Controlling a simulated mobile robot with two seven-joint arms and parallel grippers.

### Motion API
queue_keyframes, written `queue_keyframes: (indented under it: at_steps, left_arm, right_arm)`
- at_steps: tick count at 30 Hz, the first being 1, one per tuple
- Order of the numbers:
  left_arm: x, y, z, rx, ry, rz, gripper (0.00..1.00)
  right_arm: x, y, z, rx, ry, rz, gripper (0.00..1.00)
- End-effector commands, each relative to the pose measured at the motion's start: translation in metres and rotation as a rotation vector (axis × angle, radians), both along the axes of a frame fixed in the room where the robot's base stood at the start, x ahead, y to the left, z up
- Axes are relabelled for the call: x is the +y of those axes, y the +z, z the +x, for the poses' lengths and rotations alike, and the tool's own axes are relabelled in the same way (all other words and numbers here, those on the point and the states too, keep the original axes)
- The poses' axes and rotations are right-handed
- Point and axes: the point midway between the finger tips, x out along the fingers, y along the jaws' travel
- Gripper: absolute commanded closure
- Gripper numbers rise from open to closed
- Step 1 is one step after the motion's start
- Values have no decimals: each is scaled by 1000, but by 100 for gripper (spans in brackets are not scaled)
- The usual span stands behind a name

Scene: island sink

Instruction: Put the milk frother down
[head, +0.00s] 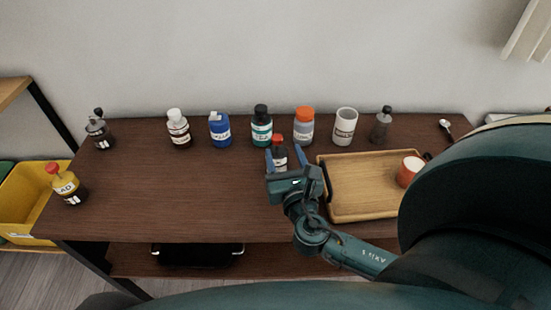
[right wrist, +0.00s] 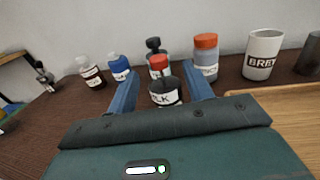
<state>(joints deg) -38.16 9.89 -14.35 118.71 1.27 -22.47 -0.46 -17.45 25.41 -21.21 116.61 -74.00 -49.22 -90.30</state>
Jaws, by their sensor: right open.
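A small dark item with a red top and a white label (head: 279,158) stands upright on the brown table; I take it for the milk frother. In the right wrist view it (right wrist: 162,92) shows letters ending in "LK". My right gripper (head: 284,151) is open, with one blue finger on each side of it. In the right wrist view the fingers (right wrist: 162,72) stand apart from its sides. Its lower part is hidden by the gripper. My left gripper is not in view.
Behind stand a green bottle (head: 261,131), an orange-capped jar (head: 303,128) and a white mug (head: 344,127). The table's (head: 150,195) left middle is clear.

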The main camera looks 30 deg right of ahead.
Motion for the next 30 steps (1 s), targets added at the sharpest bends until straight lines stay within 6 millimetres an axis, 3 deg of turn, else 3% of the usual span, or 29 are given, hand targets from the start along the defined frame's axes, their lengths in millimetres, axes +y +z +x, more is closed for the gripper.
queue_keyframes:
  at_steps: [7, 16, 25, 30]
  left_arm:
    - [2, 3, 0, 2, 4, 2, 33]
    - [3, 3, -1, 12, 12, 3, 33]
    - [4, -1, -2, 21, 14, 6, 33]
    - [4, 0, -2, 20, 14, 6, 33]
  right_arm:
    - [-6, 0, 19, -1, 0, 0, 49]
    - [-18, -3, 58, -1, 0, 0, 49]
    - [-20, -3, 61, 0, 0, 1, 50]
    - [-20, -3, 61, 0, 0, 1, 64]
